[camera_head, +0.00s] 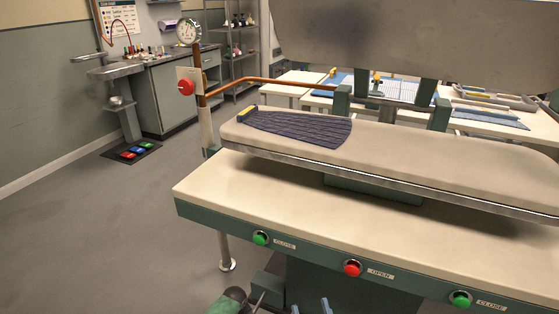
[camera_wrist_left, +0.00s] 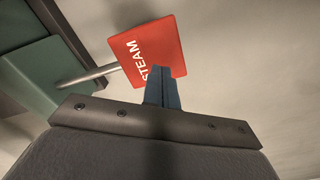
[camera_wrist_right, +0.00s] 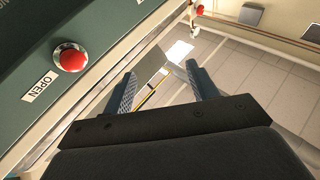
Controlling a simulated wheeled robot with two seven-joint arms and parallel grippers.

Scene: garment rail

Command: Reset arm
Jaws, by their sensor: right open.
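My right gripper (camera_head: 310,305) shows as two blue fingertips at the bottom edge of the head view, in front of the press. In the right wrist view its fingers (camera_wrist_right: 161,80) are apart with nothing held between them, beside the press front with the red OPEN button (camera_wrist_right: 70,57). My left gripper (camera_wrist_left: 163,90) shows in the left wrist view with its two blue fingers together and nothing visible between them. A red STEAM plate (camera_wrist_left: 150,52) on a metal rod is just beyond its fingertips; whether they touch is unclear. The left fingers cannot be made out in the head view.
A dark pleated garment (camera_head: 295,127) lies on the padded press board (camera_head: 430,155). The press table (camera_head: 330,210) carries a red OPEN button (camera_head: 352,268) and green CLOSE buttons (camera_head: 261,238). The upper press plate (camera_head: 420,40) is raised.

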